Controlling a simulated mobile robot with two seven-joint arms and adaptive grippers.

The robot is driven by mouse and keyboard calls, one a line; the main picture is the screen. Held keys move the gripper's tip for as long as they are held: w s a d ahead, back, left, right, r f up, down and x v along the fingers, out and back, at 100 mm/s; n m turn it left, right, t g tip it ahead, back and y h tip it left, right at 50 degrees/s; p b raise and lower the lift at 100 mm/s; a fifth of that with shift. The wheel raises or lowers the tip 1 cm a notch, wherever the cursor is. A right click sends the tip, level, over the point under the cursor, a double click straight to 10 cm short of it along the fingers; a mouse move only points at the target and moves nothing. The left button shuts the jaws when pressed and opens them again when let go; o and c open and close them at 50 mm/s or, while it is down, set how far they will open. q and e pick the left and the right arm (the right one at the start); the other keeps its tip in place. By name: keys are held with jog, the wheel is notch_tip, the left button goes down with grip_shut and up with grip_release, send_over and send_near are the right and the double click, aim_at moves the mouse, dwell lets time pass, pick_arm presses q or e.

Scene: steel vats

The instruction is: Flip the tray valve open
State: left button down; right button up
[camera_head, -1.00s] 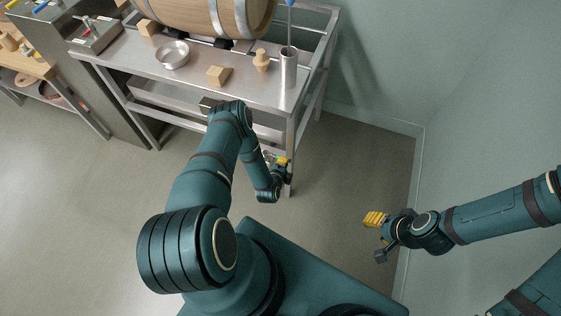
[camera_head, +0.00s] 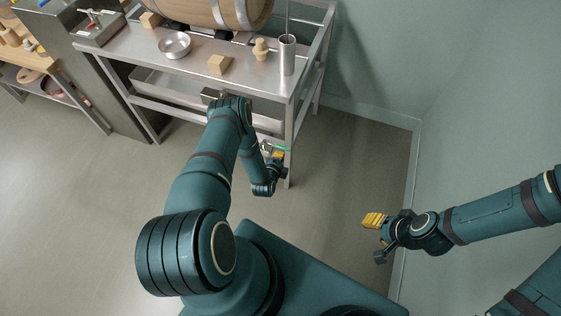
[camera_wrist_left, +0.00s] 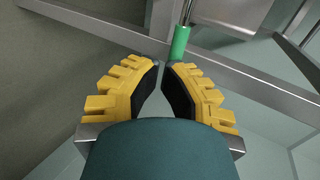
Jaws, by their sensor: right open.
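A small green handle (camera_head: 284,149) shows by the steel table's front right corner, beside my left gripper (camera_head: 276,155). In the left wrist view the green handle (camera_wrist_left: 180,42) hangs from a thin metal rod, just beyond the yellow-and-black fingertips of my left gripper (camera_wrist_left: 162,65). Those fingertips nearly meet, with nothing seen between them; the handle is outside them. The rest of the valve and the tray's outlet are mostly hidden by my left arm. A long steel tray (camera_head: 165,85) lies under the tabletop. My right gripper (camera_head: 374,220) is open and empty over the floor at the right.
The steel table (camera_head: 130,52) holds a barrel (camera_head: 205,10), a metal bowl (camera_head: 174,44), a wooden block (camera_head: 219,65), a wooden bung (camera_head: 260,48) and a steel cylinder (camera_head: 287,55). A table leg stands close to my left gripper. A wall bounds the right.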

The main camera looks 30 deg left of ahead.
pick_arm(q)
jog(key=p+v, duration=0.3)
jog(key=v, duration=0.7)
jog(key=shift+s, duration=0.2)
jog(key=shift+r, duration=0.1)
